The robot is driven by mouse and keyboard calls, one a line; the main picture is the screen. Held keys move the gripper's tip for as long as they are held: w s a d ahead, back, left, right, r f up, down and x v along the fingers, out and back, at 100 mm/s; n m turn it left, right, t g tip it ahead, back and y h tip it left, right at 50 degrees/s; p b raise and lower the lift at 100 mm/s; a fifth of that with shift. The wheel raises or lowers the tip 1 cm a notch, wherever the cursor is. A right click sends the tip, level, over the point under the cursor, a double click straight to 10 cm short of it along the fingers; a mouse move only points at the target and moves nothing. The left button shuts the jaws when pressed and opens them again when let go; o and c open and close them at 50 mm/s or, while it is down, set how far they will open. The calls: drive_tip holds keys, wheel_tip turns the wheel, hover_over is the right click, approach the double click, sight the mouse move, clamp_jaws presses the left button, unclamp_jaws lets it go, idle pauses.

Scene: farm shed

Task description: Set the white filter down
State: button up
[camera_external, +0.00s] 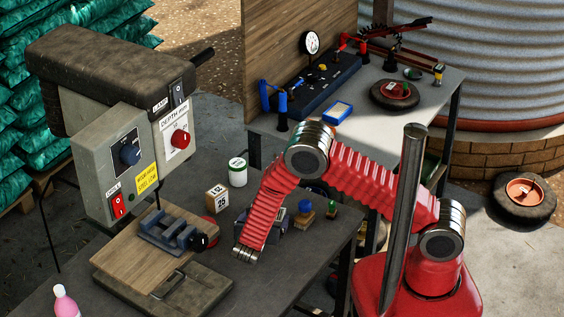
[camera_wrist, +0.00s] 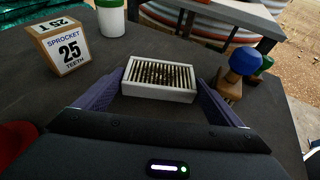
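The white filter (camera_wrist: 160,92) is a small white frame with a brown pleated face, in the middle of the wrist view. The two purple fingers of my gripper (camera_wrist: 161,79) stand at its left and right ends and appear to touch both, so the gripper looks shut on it. The dark grey bench top (camera_wrist: 60,100) lies under and around the filter; whether the filter touches it I cannot tell. In the external view my gripper (camera_external: 270,220) is low over the bench, partly behind my red arm, and the filter is mostly hidden.
A sprocket box (camera_external: 217,198) and a green-lidded white tub (camera_external: 237,172) stand behind left of the gripper. A blue-knobbed wooden stamp (camera_external: 305,209) and a small green item (camera_external: 331,208) stand to the right. A drill press (camera_external: 125,150) with a vise (camera_external: 168,232) fills the left.

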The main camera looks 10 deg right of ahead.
drive_tip(key=shift+o, duration=1.2)
drive_tip(key=shift+r, duration=0.1)
drive_tip(key=v, duration=1.2)
drive_tip(key=shift+a, duration=0.1)
drive_tip(key=w+d+r+m+g+h, duration=0.1)
drive_tip(key=w+d+r+m+g, duration=0.25)
drive_tip(key=d+r+m, duration=0.6)
drive_tip(key=w+d+r+m+g+h, duration=0.1)
drive_tip(key=w+d+r+m+g, duration=0.35)
drive_tip(key=d, duration=0.85)
drive_tip(key=s+d+r+m+y, duration=0.3)
drive_tip(key=s+d+r+m, duration=0.3)
drive_tip(key=d+r+m, duration=0.1)
drive_tip(key=s+d+r+m+t+y, duration=0.1)
drive_tip(key=s+d+r+m+y, duration=0.3)
drive_tip(key=s+d+r+m, duration=0.3)
drive_tip(key=d+r+m, duration=0.1)
drive_tip(key=d+m, duration=0.2)
drive_tip(key=d, duration=0.2)
drive_tip(key=shift+m, duration=0.3)
